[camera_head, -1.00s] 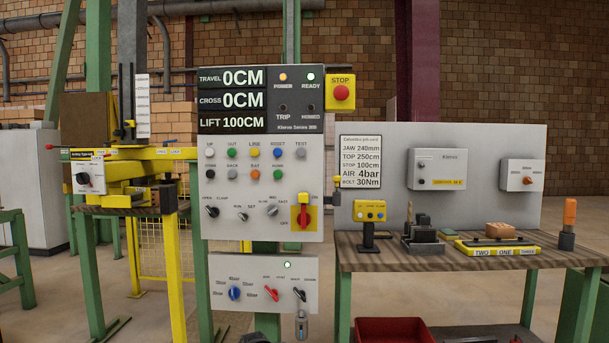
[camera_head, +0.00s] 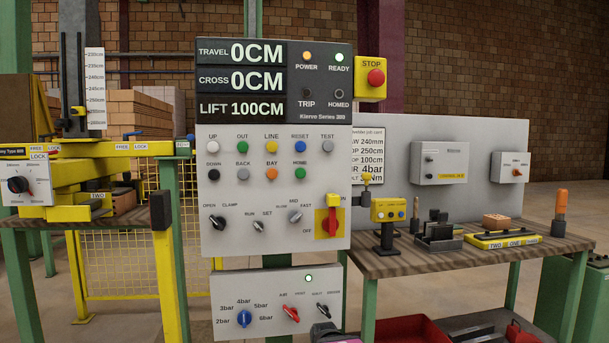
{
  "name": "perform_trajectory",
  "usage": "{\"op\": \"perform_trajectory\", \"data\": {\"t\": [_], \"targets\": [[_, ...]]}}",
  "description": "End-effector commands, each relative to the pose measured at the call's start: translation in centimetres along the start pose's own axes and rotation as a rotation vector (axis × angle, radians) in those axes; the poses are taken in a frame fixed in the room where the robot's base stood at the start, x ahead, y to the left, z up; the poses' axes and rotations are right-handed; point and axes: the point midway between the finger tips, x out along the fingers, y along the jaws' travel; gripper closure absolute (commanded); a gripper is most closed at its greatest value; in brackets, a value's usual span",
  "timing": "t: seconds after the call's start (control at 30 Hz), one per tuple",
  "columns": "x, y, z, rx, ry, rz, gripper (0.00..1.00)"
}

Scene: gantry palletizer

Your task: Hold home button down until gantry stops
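The home button (camera_head: 300,173) is a green round button in the lower button row of the grey control panel (camera_head: 230,195), below the blue reset button (camera_head: 300,146). Nothing covers it. The display (camera_head: 242,80) above reads travel 0 cm, cross 0 cm, lift 100 cm. The power lamp (camera_head: 307,55) glows amber and the ready lamp (camera_head: 339,57) glows pale green. The trip lamp (camera_head: 307,93) and homed lamp (camera_head: 339,94) are dark. A yellow gantry part (camera_head: 100,165) stands at the left.
A red stop button (camera_head: 376,77) sits on a yellow box right of the display. A lower panel (camera_head: 265,285) carries several knobs. A workbench (camera_head: 470,255) with tools stands at right, a red bin (camera_head: 410,330) below it. The air before the panel looks clear.

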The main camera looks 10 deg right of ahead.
Motion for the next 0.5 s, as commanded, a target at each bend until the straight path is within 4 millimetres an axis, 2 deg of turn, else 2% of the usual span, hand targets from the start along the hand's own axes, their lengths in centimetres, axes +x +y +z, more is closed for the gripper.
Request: {"op": "perform_trajectory", "data": {"t": [0.03,0.1,0.5], "targets": [[0.00,0.00,-0.01,0.000,0.000,0.000,0.81],[0.00,0.00,-0.01,0.000,0.000,0.000,1.00],[0.01,0.00,-0.02,0.000,0.000,0.000,1.00]]}}
